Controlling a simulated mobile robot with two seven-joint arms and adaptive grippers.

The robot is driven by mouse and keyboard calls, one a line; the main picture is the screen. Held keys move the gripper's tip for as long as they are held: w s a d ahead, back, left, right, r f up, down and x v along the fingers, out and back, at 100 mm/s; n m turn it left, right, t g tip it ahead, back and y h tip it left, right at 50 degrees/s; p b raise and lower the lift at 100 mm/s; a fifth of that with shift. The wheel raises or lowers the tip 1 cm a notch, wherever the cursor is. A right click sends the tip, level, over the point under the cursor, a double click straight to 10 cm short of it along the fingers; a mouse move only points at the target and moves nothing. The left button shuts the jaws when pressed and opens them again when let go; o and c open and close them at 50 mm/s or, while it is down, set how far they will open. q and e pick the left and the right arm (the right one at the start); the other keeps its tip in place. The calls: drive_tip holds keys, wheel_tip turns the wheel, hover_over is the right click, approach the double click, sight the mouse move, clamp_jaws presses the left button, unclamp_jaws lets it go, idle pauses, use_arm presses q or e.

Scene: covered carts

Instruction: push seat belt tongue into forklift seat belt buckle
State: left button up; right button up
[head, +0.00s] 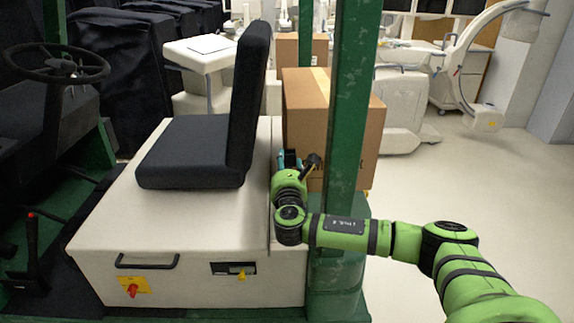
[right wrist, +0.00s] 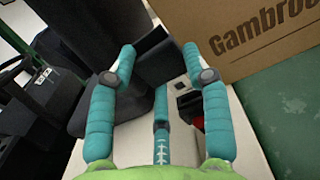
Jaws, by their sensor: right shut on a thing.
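My right gripper (head: 290,158), with teal fingers, is beside the lower backrest of the black seat (head: 195,150), on the side toward the carton. It also shows in the right wrist view (right wrist: 158,68). It is shut on a dark piece, which I take to be the seat belt tongue; its outline is hard to make out against the dark seat. A small black part with red on it, seemingly the seat belt buckle (right wrist: 198,122), shows between the middle and right fingers, partly hidden by them. I cannot tell whether tongue and buckle touch. My left gripper is out of view.
A cardboard box (head: 360,125) stands right behind the gripper. A green post (head: 348,100) rises beside my right forearm. The cream seat base (head: 150,225) has a handle and a red switch. A steering wheel (head: 57,62) is at left. Floor is clear at right.

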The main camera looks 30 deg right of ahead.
drive_tip(key=shift+f+b, duration=1)
drive_tip(key=shift+f, duration=0.6)
drive_tip(key=o, duration=1.4)
drive_tip(key=shift+f, duration=0.1)
drive_tip(key=shift+s+a+f, duration=0.1)
drive_tip(key=shift+f, duration=0.2)
drive_tip(key=shift+s+a, duration=0.1)
drive_tip(key=v, duration=0.7)
drive_tip(key=r+v, duration=0.1)
drive_tip(key=v, duration=0.3)
drive_tip(key=shift+s, duration=0.3)
